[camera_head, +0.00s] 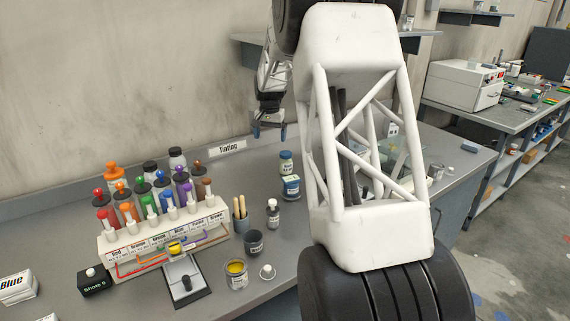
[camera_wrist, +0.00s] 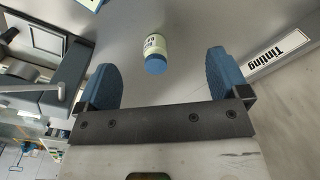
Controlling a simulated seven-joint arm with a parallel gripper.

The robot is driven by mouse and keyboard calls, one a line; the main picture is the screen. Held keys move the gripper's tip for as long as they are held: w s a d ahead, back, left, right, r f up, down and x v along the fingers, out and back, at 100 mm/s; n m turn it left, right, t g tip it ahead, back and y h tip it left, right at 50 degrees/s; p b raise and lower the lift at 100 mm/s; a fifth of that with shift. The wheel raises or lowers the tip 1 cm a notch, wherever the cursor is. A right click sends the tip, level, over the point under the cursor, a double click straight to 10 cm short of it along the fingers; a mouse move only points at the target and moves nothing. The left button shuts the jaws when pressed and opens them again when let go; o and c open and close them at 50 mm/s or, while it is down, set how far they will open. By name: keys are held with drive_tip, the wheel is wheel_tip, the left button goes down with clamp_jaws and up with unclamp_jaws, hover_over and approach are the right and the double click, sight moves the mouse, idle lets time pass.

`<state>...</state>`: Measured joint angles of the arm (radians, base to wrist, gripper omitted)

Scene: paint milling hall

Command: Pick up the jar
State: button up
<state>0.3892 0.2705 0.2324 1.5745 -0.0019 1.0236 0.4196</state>
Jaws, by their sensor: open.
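A small jar with a blue lid and a pale printed label (camera_head: 286,162) stands on the grey bench, just left of my arm in the head view. In the wrist view a blue-lidded, labelled jar (camera_wrist: 155,54) shows beyond and between my finger pads; it looks like the same one. A wider blue-lidded jar (camera_head: 290,186) stands close in front of it. My gripper (camera_head: 270,133) is open and empty, up and to the left of the jar, with blue finger pads. The gap between jar and fingers cannot be judged exactly.
A rack of coloured tint bottles (camera_head: 160,240) stands at the left on the bench. A cup with sticks (camera_head: 240,217), a small capped bottle (camera_head: 272,211), a dark cup (camera_head: 253,243) and a yellow paint jar (camera_head: 236,275) stand nearby. A Tinting sign (camera_head: 227,148) lies behind.

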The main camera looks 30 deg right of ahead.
drive_tip(key=m, duration=0.2)
approach(286, 152)
wheel_tip(286, 152, down, 5)
drive_tip(key=shift+f, duration=0.1)
drive_tip(key=shift+f, duration=0.1)
drive_tip(key=shift+f, duration=1.2)
drive_tip(key=shift+f, duration=0.1)
drive_tip(key=shift+w+f, duration=0.1)
drive_tip(key=shift+f, duration=2.4)
drive_tip(key=shift+r, duration=0.1)
drive_tip(key=c, duration=1.5)
drive_tip(key=shift+r, duration=0.1)
